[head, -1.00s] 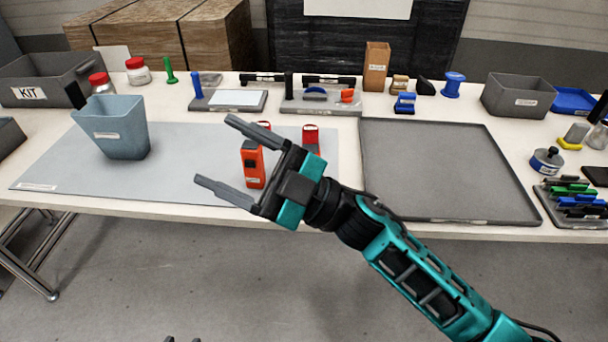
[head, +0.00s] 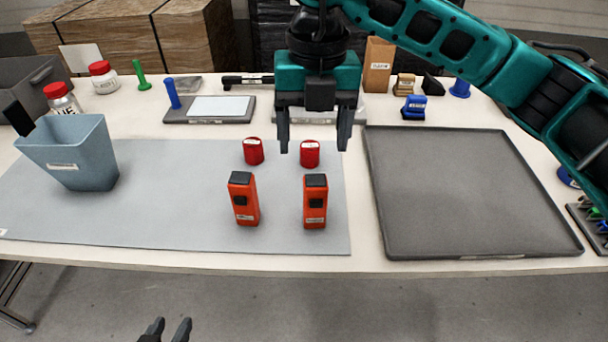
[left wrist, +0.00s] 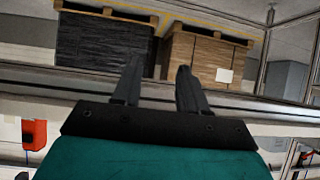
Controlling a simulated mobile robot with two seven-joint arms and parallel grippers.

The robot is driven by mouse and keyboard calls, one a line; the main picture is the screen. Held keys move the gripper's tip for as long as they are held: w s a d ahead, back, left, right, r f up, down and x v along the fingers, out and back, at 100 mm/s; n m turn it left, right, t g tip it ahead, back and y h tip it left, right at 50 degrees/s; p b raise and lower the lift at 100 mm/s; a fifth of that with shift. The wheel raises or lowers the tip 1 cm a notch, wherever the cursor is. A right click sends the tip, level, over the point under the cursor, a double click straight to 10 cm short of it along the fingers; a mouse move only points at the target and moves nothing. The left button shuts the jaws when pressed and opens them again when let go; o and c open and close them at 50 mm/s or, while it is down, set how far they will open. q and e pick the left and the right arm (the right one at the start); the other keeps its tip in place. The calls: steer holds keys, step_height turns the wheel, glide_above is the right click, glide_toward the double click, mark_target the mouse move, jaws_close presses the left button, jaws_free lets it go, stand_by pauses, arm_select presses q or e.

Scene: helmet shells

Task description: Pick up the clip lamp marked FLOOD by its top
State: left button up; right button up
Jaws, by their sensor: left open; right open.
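Two orange-red upright blocks with black tops, likely the clip lamps, stand on the grey mat: a left one (head: 244,200) and a right one (head: 315,203). Each has a small pale label low on its front, too small to read, so I cannot tell which is marked FLOOD. My right gripper (head: 313,149) is open and empty, pointing down behind and above the right block. My left gripper (head: 171,322) is open and empty at the bottom edge, in front of the table; its fingers also show in the left wrist view (left wrist: 160,64).
Two short red cylinders, left (head: 253,151) and right (head: 310,156), stand behind the blocks. A blue-grey bin (head: 75,165) stands at left on the mat (head: 170,215). An empty dark tray (head: 470,252) lies at right. The mat's front middle is clear.

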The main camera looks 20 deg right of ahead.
mark_target(315, 181)
steer(key=shift+w+d+f, duration=0.25)
steer(key=shift+w+d, duration=0.05)
steer(key=shift+w, duration=0.25)
steer(key=f, duration=0.5)
steer(key=shift+s+f, duration=0.3)
steer(key=shift+f, duration=0.1)
steer(key=shift+w+d+f+b, duration=0.1)
steer(key=shift+f+b, duration=0.1)
steer(key=shift+f, duration=1.4)
steer(key=shift+d+f+b, duration=0.1)
steer(key=shift+f+b, duration=0.05)
steer(key=shift+f, duration=1.4)
steer(key=shift+a+r, duration=0.1)
steer(key=c, duration=1.1)
